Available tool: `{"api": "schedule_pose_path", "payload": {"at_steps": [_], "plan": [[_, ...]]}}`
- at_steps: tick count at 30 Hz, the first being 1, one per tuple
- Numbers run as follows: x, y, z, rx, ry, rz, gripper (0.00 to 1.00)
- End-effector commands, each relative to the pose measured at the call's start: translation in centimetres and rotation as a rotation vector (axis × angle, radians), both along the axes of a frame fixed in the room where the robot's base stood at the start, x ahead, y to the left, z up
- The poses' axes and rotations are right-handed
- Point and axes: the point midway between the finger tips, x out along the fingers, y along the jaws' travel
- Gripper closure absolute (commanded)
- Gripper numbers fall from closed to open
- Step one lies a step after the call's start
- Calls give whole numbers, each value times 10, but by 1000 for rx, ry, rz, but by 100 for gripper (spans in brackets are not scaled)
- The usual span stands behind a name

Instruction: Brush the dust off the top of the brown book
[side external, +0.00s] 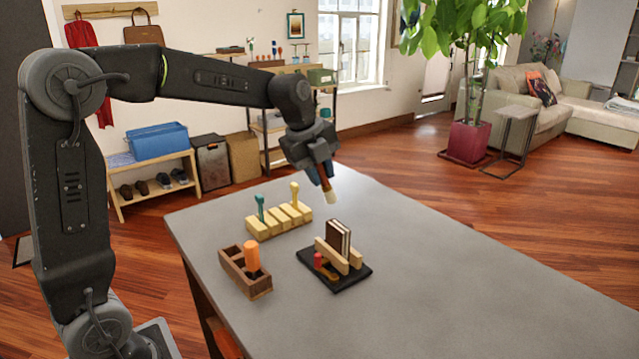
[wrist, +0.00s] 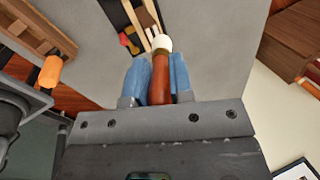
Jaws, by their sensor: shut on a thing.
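My gripper (side external: 322,172) is shut on a brush (side external: 329,193) with a reddish-brown handle and a pale bristle tip. In the wrist view the brush (wrist: 161,75) sits between the two blue fingers of my gripper (wrist: 160,80), tip pointing away from the palm. I hold it in the air above the grey table, behind the book stand and apart from it. The brown book (side external: 338,238) stands upright between pale wooden rails on a black base (side external: 346,284). I cannot make out dust on its top. In the wrist view the book stand shows only partly, beyond the brush tip.
A yellow rack (side external: 278,222) holds a teal-handled and a yellow-handled tool. A brown wooden box (side external: 234,272) holds an orange cylinder (side external: 252,255). A small red piece (side external: 318,260) is on the black base. The table's right side (side external: 470,270) is clear.

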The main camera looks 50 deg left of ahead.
Motion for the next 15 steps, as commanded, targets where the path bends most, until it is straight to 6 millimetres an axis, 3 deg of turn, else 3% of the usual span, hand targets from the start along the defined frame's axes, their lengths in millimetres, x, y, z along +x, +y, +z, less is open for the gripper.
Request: {"api": "schedule_pose_path", "payload": {"at_steps": [6,15], "plan": [[0,0,15,0,0,1,100],[0,0,17,0,0,1,100]]}}
